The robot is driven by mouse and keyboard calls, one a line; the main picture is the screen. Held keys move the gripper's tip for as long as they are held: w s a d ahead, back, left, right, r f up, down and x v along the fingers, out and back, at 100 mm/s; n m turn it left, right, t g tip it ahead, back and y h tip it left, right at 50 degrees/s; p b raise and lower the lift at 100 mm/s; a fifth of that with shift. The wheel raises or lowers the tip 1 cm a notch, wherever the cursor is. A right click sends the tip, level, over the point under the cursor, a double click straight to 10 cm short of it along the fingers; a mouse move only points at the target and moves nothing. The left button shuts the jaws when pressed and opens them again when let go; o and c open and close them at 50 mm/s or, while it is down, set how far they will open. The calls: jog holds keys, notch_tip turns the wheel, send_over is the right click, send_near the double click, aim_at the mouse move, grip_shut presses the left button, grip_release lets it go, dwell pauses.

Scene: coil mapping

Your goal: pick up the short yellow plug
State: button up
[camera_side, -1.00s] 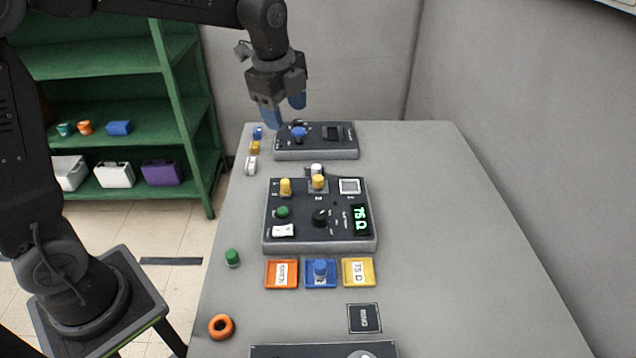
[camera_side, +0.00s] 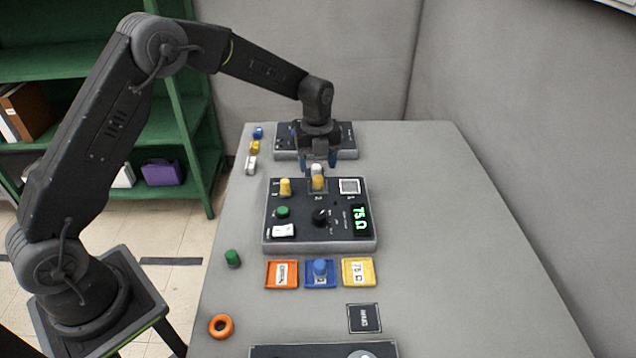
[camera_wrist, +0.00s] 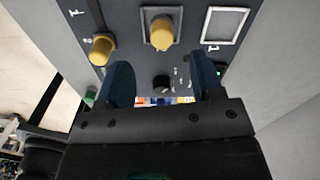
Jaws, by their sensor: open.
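Two yellow plugs stand on the middle dark box. One (camera_side: 285,187) is at the box's back left and also shows in the wrist view (camera_wrist: 101,49). The other (camera_side: 318,183) stands in a square-framed spot at the back middle and also shows in the wrist view (camera_wrist: 162,33). I cannot tell surely which is the short one. My gripper (camera_side: 318,162) points down just behind the middle plug, above the table. Its blue fingers are open and empty, and the wrist view shows them (camera_wrist: 162,82) spread apart.
A white piece (camera_side: 317,168) is close behind the middle plug. Another box (camera_side: 346,154) stands behind. The table's right side is clear.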

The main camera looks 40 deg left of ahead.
aim_at(318, 177)
jog(key=shift+w+f, duration=0.15)
jog(key=shift+f, duration=1.35)
jog(key=shift+w+f, duration=0.1)
jog(key=shift+f, duration=1.4)
jog(key=shift+c, duration=0.2)
jog(key=c, duration=1)
jog(key=shift+o, duration=0.2)
jog(key=shift+r, duration=0.15)
